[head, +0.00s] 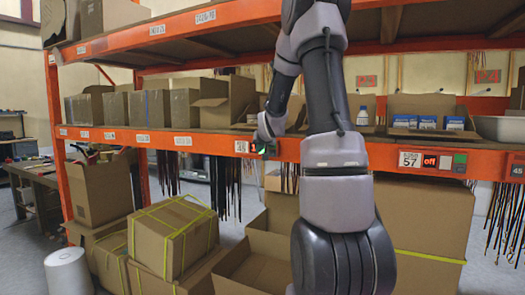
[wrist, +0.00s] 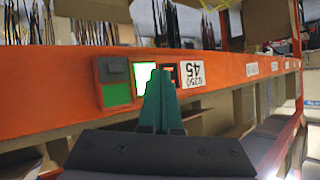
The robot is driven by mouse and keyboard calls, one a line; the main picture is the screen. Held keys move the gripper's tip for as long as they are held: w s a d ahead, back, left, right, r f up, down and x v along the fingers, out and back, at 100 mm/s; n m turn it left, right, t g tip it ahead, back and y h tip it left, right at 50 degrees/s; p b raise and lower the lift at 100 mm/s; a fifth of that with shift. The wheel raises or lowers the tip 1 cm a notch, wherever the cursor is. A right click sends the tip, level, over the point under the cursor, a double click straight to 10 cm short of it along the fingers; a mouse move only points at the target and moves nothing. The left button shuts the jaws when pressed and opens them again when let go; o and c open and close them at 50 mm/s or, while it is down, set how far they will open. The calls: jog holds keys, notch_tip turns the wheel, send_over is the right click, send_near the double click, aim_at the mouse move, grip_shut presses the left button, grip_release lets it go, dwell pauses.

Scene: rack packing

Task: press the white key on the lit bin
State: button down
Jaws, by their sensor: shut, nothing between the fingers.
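My gripper (wrist: 161,80) is shut and empty, its green fingertips pointing at a key panel on the orange shelf beam. The bright white key (wrist: 143,74) is just left of the fingertips in the wrist view, partly covered by them. I cannot tell whether they touch it. A red-lit display (wrist: 172,72) sits to its right, beside an upside-down label (wrist: 191,73) reading 45. A green key (wrist: 117,94) with a dark block (wrist: 117,72) is to the left. In the head view my gripper (head: 263,149) is at the red display (head: 255,147), hiding the keys beside it.
Another panel at right has label 57 (head: 411,159), a display reading "off" (head: 430,161), a pale key (head: 445,162) and a green key (head: 459,163). Cardboard boxes (head: 151,107) line the shelf above the beam (head: 200,139). Dark rods hang below it. Large cartons (head: 175,233) stand beneath.

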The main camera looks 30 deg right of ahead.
jog(key=shift+d, duration=0.1)
jog(key=shift+w+d, duration=0.2)
jog(key=shift+w, duration=0.1)
jog(key=shift+w+d, duration=0.25)
jog(key=shift+d, duration=0.1)
dwell(0.7)
jog(key=shift+s+a, duration=0.55)
jog(key=shift+a, duration=0.1)
jog(key=shift+s+a, duration=0.8)
jog(key=shift+a, duration=0.2)
jog(key=shift+s+a, duration=0.75)
jog(key=shift+a, duration=0.2)
